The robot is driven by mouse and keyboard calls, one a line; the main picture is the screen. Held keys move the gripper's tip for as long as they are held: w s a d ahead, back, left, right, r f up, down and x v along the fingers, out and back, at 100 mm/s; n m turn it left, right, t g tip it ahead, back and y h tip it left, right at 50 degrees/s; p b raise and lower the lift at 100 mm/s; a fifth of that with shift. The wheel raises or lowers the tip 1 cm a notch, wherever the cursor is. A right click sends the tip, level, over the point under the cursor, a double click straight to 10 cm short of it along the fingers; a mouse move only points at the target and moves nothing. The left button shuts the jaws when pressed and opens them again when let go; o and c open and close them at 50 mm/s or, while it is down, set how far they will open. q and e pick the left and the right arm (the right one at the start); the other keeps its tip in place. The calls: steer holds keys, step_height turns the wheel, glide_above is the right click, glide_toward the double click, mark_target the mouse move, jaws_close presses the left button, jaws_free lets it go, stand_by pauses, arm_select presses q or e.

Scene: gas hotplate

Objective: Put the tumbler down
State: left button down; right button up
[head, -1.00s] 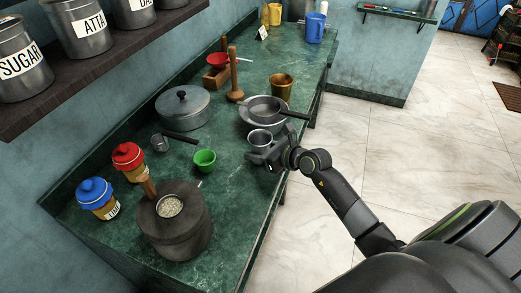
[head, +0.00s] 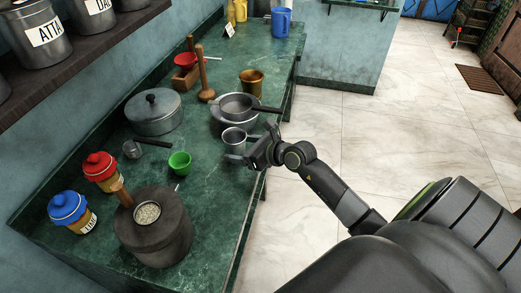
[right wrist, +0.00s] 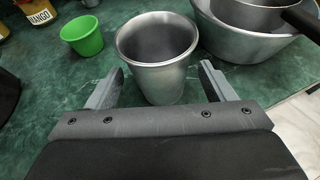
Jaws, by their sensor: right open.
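The tumbler (head: 234,139) is a plain silver metal cup. It stands upright on the green marble counter near its front edge. In the right wrist view the tumbler (right wrist: 158,58) is between and just beyond the fingers, with a gap on either side. My right gripper (head: 250,147) is open around its near side; the gripper (right wrist: 160,88) also shows open in the right wrist view. My left gripper is not in view.
A green cup (head: 179,163) stands left of the tumbler. Close behind it are a metal bowl (head: 221,122) and a dark-handled pan (head: 238,105). A stone grinder (head: 155,240) stands at the near end. The counter's near right part is clear.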

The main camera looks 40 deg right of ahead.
steer(key=v, duration=0.9)
steer(key=shift+s, duration=0.15)
steer(key=shift+d, duration=0.1)
